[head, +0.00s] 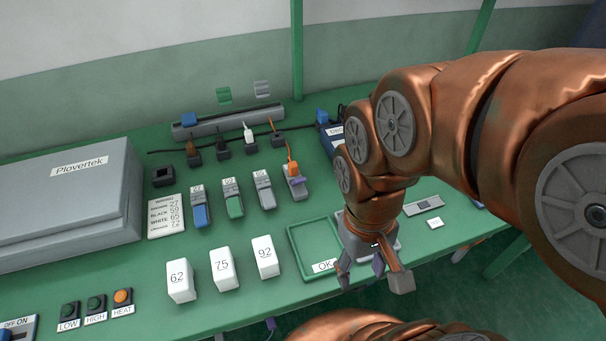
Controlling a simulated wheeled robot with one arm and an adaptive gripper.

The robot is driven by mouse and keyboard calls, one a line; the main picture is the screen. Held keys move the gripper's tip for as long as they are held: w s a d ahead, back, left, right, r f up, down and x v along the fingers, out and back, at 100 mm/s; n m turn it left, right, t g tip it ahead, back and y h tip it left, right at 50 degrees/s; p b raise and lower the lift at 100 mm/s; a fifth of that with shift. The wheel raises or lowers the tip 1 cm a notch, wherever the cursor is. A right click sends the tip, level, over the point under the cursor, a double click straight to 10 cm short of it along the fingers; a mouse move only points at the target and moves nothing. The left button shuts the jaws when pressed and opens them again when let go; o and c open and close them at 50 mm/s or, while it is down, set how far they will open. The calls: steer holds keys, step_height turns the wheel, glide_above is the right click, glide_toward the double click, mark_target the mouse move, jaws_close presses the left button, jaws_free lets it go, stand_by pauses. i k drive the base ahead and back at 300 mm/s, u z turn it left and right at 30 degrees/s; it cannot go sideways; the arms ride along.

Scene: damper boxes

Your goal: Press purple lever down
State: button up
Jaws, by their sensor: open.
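The purple lever (299,182) sits on the rightmost of the grey connector blocks (295,193) on the green table. It sticks out sideways across the block, and an orange piece (292,167) with an orange wire is at the block's far end. Whether the lever is raised or flat is hard to tell at this size. My gripper (373,278) is open, pointing down to the right of and nearer than the lever, well apart from it. It is over the right side of the table near the front edge. A small purple-grey part shows between its fingers; I cannot tell what it is.
Blocks with blue (201,216), green (234,206) and grey (265,196) levers stand left of the purple one. White numbered boxes (225,270) and a green "OK" tray (296,262) lie nearer. A large grey Plovertek case (70,205) fills the left.

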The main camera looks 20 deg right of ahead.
mark_target(297, 181)
steer(key=z, duration=0.05)
steer(key=k, duration=0.35)
steer(key=u, duration=0.8)
